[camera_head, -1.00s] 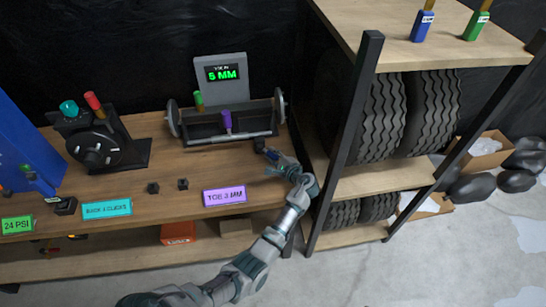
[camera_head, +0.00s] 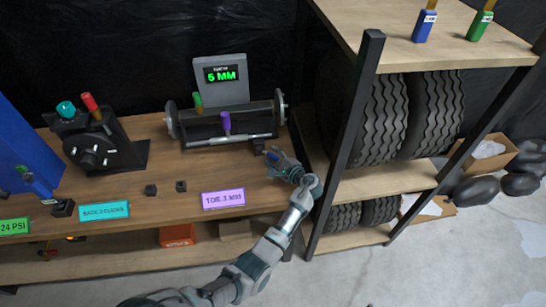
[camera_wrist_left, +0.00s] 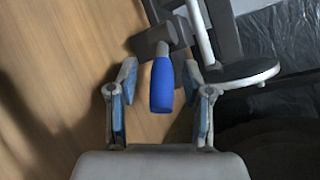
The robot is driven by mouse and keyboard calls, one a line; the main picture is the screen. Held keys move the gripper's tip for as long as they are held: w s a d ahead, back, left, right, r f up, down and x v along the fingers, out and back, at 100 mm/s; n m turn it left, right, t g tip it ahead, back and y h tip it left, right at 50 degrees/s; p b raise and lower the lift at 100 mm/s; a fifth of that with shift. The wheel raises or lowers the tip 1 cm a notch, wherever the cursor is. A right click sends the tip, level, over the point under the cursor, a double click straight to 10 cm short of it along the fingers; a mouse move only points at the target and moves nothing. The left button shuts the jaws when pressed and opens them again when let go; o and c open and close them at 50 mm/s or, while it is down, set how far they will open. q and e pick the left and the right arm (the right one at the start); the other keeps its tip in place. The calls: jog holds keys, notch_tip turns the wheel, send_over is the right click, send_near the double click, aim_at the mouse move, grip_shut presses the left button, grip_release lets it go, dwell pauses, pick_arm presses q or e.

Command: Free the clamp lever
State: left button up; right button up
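A short blue handle, which looks like the clamp lever, shows in the left wrist view (camera_wrist_left: 162,86) on a dark block (camera_wrist_left: 153,40) at the base of the toe gauge. My left gripper (camera_wrist_left: 161,78) is open, with one finger on each side of the blue handle and visible gaps to both. In the head view my left gripper (camera_head: 272,157) is low over the bench at the gauge's front right corner and hides most of the handle. The toe gauge (camera_head: 225,137) has a purple lever (camera_head: 225,122), a green lever (camera_head: 197,100) and a display (camera_head: 221,74) reading 5 MM. My right gripper is not in view.
A purple label (camera_head: 223,199) lies on the bench front. A shelf post (camera_head: 345,150) stands close right of my left arm, beside tyres (camera_head: 380,120). A black device (camera_head: 95,145) with teal and red knobs stands left. The bench between is mostly clear.

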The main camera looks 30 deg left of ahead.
pick_arm(q)
jog(key=shift+r, duration=0.1)
jog(key=v, duration=1.2)
